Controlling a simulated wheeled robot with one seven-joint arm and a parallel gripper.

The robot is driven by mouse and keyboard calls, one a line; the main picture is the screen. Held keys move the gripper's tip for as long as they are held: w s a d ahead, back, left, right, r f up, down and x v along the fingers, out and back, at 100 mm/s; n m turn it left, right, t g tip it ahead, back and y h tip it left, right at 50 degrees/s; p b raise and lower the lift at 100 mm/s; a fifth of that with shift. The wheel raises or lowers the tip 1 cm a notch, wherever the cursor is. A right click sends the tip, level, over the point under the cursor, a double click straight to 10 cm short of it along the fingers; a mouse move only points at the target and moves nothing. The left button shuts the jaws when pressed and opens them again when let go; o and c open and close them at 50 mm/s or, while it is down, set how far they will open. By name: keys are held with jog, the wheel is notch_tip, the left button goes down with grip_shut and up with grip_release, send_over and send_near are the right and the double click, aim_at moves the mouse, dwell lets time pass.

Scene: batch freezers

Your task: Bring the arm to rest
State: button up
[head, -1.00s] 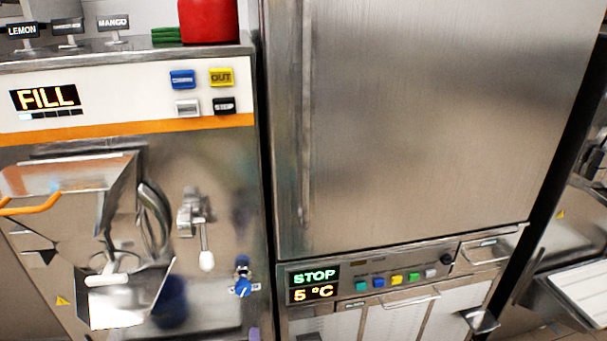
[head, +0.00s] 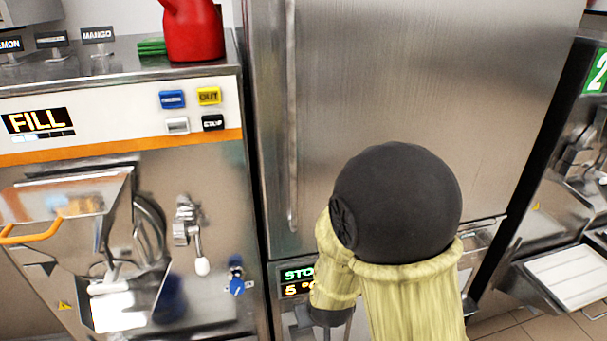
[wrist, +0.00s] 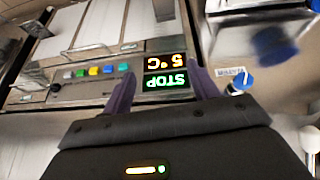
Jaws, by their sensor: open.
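My arm (head: 395,205), with a black rounded joint and pale yellow sleeves, stands in the lower middle of the head view, in front of the steel cabinet (head: 420,80). It hides much of the cabinet's control panel. My gripper (wrist: 162,88) shows in the wrist view with two purple fingers apart and nothing seen between them. Beyond the fingers is the panel's display (wrist: 165,75), upside down there, reading STOP and 5 °C. In the head view the fingertips cannot be made out clearly.
Left stands a batch freezer (head: 215,200) with a FILL display, a steel chute (head: 60,215) and a lever tap (head: 190,230). A red jug (head: 193,32) sits on top. Another machine with a white tray (head: 572,275) is at the right. A blue knob (wrist: 243,83) is near the gripper.

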jog(key=s+d+r+m+g+p, duration=0.3)
jog(key=s+d+r, duration=0.4)
jog(key=d+r, duration=0.4)
jog(key=shift+s+d+h, duration=0.25)
jog(key=shift+d+h, duration=0.05)
jog(key=shift+d, duration=0.1)
jog(key=shift+r, duration=0.1)
